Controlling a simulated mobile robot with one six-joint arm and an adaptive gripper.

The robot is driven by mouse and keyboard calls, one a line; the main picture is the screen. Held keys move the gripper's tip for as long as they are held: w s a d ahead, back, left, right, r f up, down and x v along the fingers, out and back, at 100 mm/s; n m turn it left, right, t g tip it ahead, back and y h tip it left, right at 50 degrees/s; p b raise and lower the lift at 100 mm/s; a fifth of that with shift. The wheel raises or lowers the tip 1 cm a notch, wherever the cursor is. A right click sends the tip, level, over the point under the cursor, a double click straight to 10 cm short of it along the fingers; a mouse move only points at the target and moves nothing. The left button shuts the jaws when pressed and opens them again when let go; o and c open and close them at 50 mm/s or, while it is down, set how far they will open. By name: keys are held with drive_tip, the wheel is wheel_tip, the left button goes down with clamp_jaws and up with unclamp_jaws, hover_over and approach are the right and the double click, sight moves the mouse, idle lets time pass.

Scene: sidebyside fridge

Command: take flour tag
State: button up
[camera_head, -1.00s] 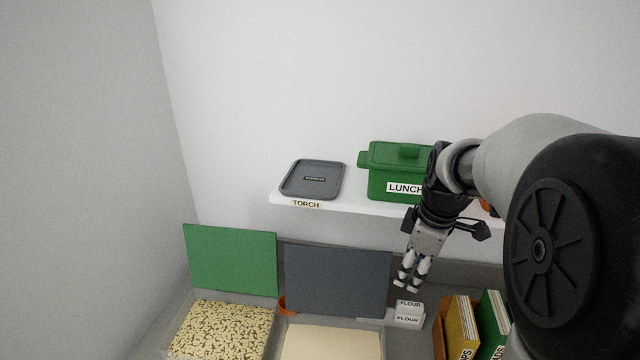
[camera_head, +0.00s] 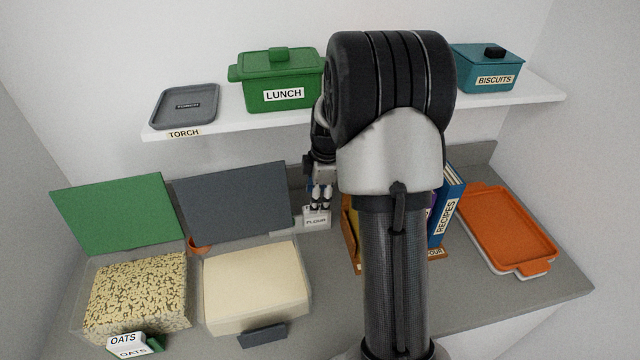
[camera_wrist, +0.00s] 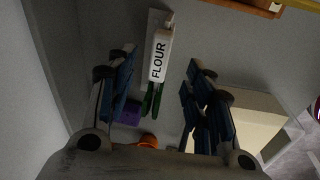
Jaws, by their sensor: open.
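The flour tag, a small white block lettered FLOUR (camera_head: 316,222), stands on the grey counter behind the cream-filled bin. In the wrist view the flour tag (camera_wrist: 160,55) lies between and ahead of my open fingers. My gripper (camera_head: 321,200) points down just above the tag in the head view. In the wrist view my gripper (camera_wrist: 160,75) has its blue-padded fingers spread on both sides, with the tag nearer the left finger. Whether a finger touches the tag cannot be told.
The bin of cream contents (camera_head: 255,287) and the dark upright panel (camera_head: 235,200) are left of the tag. Books, including a blue one (camera_head: 447,210), stand to the right, partly behind my arm. The shelf (camera_head: 230,122) holds a green lunch box (camera_head: 278,80) above.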

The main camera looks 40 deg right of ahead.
sight(315, 215)
drive_tip(key=f, duration=0.4)
drive_tip(key=w+f+b, duration=0.1)
drive_tip(key=f, duration=0.1)
drive_tip(key=shift+r, duration=0.1)
clamp_jaws()
idle(0.8)
